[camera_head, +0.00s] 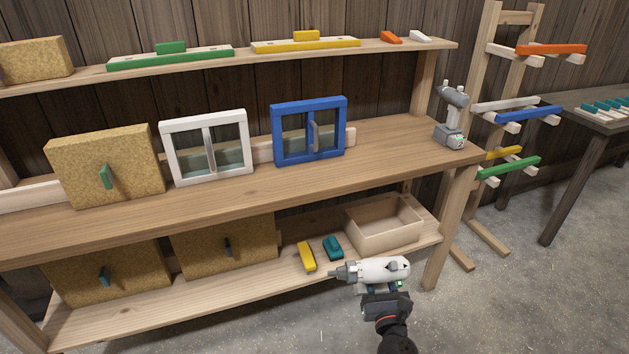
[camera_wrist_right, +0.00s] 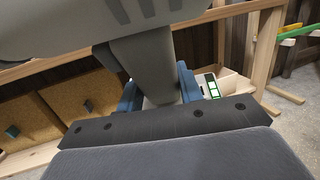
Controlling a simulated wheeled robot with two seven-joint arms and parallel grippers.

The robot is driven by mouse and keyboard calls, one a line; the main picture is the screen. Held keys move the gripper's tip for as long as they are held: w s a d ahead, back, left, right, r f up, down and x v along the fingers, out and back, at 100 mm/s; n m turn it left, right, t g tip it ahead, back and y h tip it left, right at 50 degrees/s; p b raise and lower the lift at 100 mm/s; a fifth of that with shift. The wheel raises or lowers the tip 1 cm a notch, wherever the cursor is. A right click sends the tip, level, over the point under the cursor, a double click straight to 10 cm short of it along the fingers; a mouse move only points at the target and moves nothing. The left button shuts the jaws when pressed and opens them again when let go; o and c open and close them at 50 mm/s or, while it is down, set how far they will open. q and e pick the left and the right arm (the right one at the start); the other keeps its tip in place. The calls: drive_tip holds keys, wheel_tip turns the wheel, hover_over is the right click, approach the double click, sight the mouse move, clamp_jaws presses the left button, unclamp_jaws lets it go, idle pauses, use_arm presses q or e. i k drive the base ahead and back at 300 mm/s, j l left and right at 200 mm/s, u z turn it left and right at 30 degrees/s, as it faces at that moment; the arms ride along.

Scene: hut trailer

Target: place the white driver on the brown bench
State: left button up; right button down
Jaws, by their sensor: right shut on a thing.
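The white driver (camera_head: 378,269) is in my right gripper (camera_head: 376,289), which is shut on its handle. It lies sideways with its nose to the left, in front of the bench's lower shelf in the head view. In the right wrist view, the driver's handle (camera_wrist_right: 145,62) sits between the blue fingers of my right gripper (camera_wrist_right: 158,92). The brown bench (camera_head: 250,187) spans the head view, its top above and behind the held driver. My left gripper is not in view.
A grey-and-white driver (camera_head: 452,112) stands at the top's right end. A blue-framed window (camera_head: 279,134), a white-framed window (camera_head: 167,152) and a cork panel (camera_head: 75,160) stand along the top. The top's front strip is clear. An open box (camera_head: 385,238) sits on the lower shelf.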

sight(413, 152)
drive_tip(key=i+z, duration=0.6)
drive_tip(key=z, duration=0.15)
drive_tip(key=i+j, duration=0.15)
drive_tip(key=i, duration=0.5)
